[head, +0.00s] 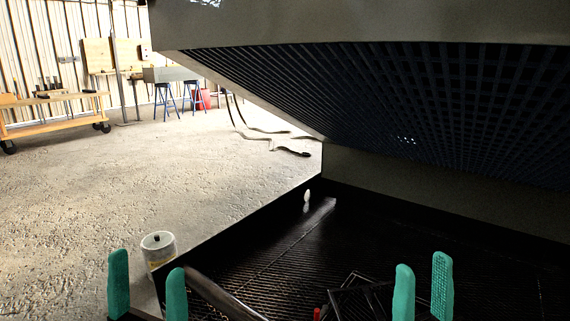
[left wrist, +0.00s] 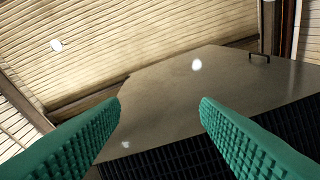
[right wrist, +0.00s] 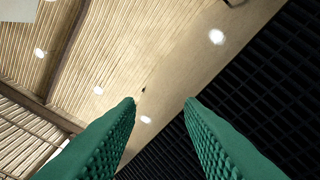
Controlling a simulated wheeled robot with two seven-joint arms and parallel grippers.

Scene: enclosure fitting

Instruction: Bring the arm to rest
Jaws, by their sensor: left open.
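My left gripper (head: 147,284) shows at the bottom left of the head view, its two green fingers apart with nothing between them. In the left wrist view its fingers (left wrist: 160,105) are also spread and empty. My right gripper (head: 423,285) is at the bottom right of the head view, fingers apart. In the right wrist view its fingers (right wrist: 160,102) are spread with nothing between them. Both grippers point up, in front of the open dark enclosure (head: 255,240). The wrists are below the head view's edge.
The enclosure's raised lid (head: 350,22), with a grid underside, hangs over the right side. A white can (head: 158,250) stands by the enclosure's left edge. A small white object (head: 307,196) and a dark frame (head: 360,298) are inside. An orange cart (head: 55,110) stands far left. The floor between is open.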

